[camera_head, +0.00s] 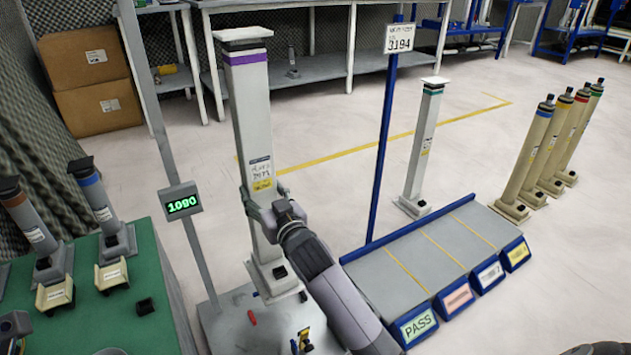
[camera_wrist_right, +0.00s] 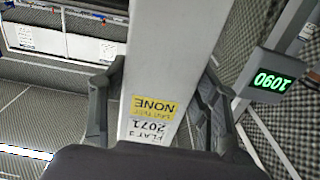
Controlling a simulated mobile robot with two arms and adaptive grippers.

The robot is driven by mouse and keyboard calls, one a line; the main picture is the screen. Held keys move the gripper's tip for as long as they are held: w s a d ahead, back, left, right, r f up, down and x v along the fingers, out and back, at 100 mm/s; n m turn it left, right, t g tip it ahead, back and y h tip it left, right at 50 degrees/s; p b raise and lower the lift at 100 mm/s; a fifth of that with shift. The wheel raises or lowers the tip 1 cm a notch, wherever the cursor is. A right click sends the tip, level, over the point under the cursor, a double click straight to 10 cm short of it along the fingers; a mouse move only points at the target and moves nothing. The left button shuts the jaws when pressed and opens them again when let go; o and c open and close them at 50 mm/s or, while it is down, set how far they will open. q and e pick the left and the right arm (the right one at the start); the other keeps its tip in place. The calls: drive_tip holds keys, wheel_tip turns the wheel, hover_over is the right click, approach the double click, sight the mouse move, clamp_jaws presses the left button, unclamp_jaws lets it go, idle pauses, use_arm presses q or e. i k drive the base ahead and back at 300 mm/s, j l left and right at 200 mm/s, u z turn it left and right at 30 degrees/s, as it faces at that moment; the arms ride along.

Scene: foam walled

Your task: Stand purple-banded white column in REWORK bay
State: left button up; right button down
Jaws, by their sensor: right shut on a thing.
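The purple-banded white column (camera_head: 245,120) is tall, with a purple band under its dark cap and a square white foot. My right gripper (camera_head: 268,215) is shut around its lower shaft. In the wrist view the fingers (camera_wrist_right: 157,110) flank the column's shaft (camera_wrist_right: 165,60), with its white and yellow labels facing the camera. The foot is over the grey scale plate (camera_head: 232,318); whether it touches is unclear. The bay rack (camera_head: 415,262) has several lanes split by yellow lines. One front sign reads PASS (camera_head: 418,325); the pink sign (camera_head: 457,298) and others are too small to read surely.
The scale display (camera_head: 181,203) reads 1090. A green-banded white column (camera_head: 424,140) stands behind the rack, and several beige columns (camera_head: 527,160) stand to its right. A blue signpost (camera_head: 384,150) rises at the rack's left. A green table (camera_head: 150,285) with grey columns is at left.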

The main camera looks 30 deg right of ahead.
sight(422, 258)
drive_tip(key=k+l, duration=0.1)
drive_tip(key=l, duration=1.75)
drive_tip(key=k+l, duration=0.15)
drive_tip(key=l, duration=0.8)
